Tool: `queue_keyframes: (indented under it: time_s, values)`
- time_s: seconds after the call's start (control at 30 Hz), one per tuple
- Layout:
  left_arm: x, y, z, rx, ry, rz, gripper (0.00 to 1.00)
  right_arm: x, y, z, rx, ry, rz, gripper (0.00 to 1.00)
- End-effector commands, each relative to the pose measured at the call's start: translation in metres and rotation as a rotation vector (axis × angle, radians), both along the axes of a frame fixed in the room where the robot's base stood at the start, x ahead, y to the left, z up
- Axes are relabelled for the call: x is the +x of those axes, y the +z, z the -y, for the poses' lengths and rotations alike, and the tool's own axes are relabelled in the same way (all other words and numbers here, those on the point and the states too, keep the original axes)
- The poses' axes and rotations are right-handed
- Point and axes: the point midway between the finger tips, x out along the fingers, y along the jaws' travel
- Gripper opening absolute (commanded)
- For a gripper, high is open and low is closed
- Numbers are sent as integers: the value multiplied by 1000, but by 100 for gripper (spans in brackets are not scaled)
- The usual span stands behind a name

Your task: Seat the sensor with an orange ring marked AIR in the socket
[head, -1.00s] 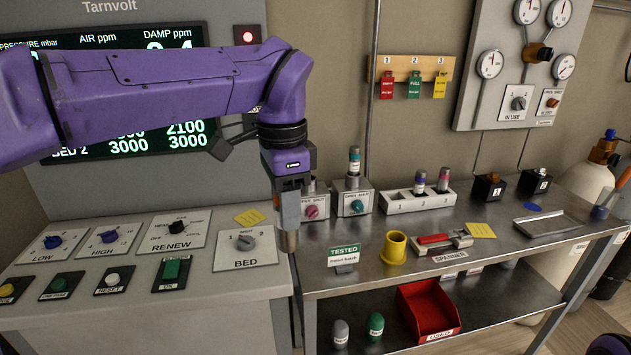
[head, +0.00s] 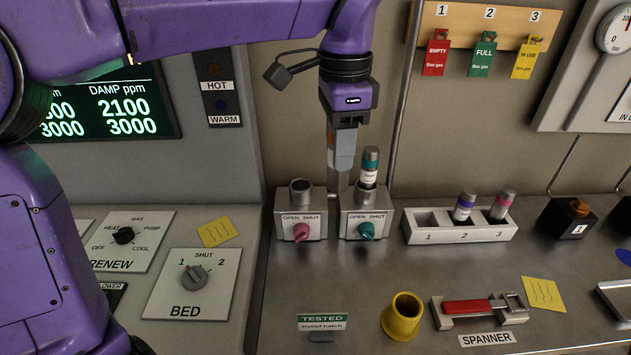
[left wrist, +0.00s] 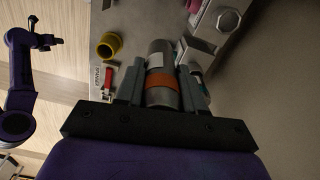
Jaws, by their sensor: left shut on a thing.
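My left gripper (head: 341,168) is shut on a grey sensor with an orange ring (left wrist: 162,82), seen between its fingers in the left wrist view. Any lettering on it cannot be read. In the head view the gripper hangs fingers-down between two socket blocks, and the held sensor is mostly hidden. The left socket block (head: 289,222) has a pink knob and an empty-looking round opening (head: 300,186) on top. The right block (head: 376,216) has a teal knob and holds a teal-topped sensor (head: 369,165). My right gripper (left wrist: 48,42) seems to show small at the left wrist view's edge.
A rack (head: 450,236) has slot 1 empty, a purple-ringed sensor (head: 464,206) in 2 and a pink-ringed one (head: 501,205) in 3. A yellow cup (head: 402,317), a red-handled spanner (head: 474,309) and a TESTED sign (head: 323,323) stand in front. Bench before the sockets is clear.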

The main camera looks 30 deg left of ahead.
Motion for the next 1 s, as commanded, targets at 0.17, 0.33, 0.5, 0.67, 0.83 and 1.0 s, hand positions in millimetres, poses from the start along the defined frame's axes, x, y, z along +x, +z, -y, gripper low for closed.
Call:
queue_keyframes:
  time_s: [0.17, 0.33, 0.5, 0.67, 0.83, 1.0]
  values:
    - [8, -2, -6, 0, 2, -5, 0, 0, 5, 0, 1, 0, -1, 43]
    - [23, -14, -35, -2, 4, -8, 0, 0, 23, 0, 0, 0, 0, 43]
    - [39, -30, -67, 0, 2, -8, 0, 0, 41, 0, 0, 0, 0, 43]
    - [51, -53, -92, 0, 1, -9, 0, 0, 54, 0, 0, 0, 0, 43]
    - [61, -79, -110, -1, 2, -7, 0, 0, 65, 0, 0, 0, 0, 43]
    - [66, -94, -121, 0, 2, -6, 0, 0, 71, 0, 0, 0, 0, 43]
